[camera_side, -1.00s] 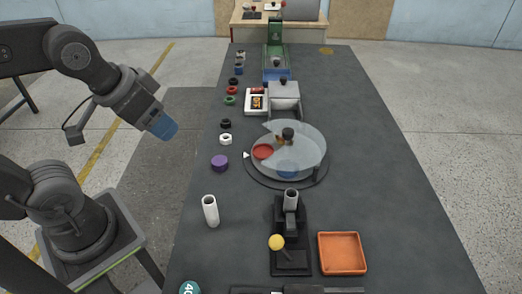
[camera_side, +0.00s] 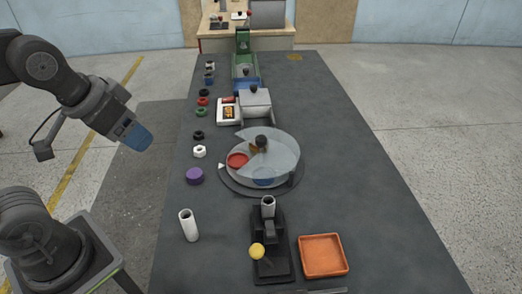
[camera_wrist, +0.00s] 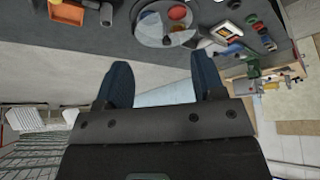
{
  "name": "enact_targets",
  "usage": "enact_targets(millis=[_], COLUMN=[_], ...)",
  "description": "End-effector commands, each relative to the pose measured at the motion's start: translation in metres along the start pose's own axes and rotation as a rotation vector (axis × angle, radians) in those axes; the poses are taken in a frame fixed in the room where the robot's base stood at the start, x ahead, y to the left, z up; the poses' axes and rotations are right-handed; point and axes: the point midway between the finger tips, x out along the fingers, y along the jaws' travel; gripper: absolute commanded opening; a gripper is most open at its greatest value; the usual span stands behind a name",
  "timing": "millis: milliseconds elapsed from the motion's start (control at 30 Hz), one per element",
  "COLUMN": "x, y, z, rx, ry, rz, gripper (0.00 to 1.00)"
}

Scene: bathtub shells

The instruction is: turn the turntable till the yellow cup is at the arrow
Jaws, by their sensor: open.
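The round turntable (camera_side: 284,146) has a clear cover with a cut-out and a dark knob (camera_side: 261,141) on top. A small white arrow (camera_side: 221,166) points at its left edge. A red cup or dish (camera_side: 238,160) is the piece nearest the arrow. A blue one (camera_side: 263,177) shows through the cover at the front. A brownish-orange shape shows beside the knob; I cannot tell whether it is the yellow cup. My gripper (camera_side: 137,138) hangs left of the table, well apart from the turntable. In the wrist view my gripper (camera_wrist: 163,78) is open and empty.
A purple disc (camera_side: 195,176), a white tube (camera_side: 189,225) and several nuts stand left of the turntable. A white box (camera_side: 255,103) stands behind. The table's right side is clear.

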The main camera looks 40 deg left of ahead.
Motion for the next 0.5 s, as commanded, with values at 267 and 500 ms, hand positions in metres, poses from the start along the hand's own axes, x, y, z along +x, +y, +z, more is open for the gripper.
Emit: enact_targets(millis=[267, 500], x=[0.009, 0.051], y=[0.002, 0.004], z=[-0.092, -0.172], rx=[0.0, -0.001], ry=[-0.122, -0.238], rz=[0.002, 0.002], gripper=[0.63, 0.63])
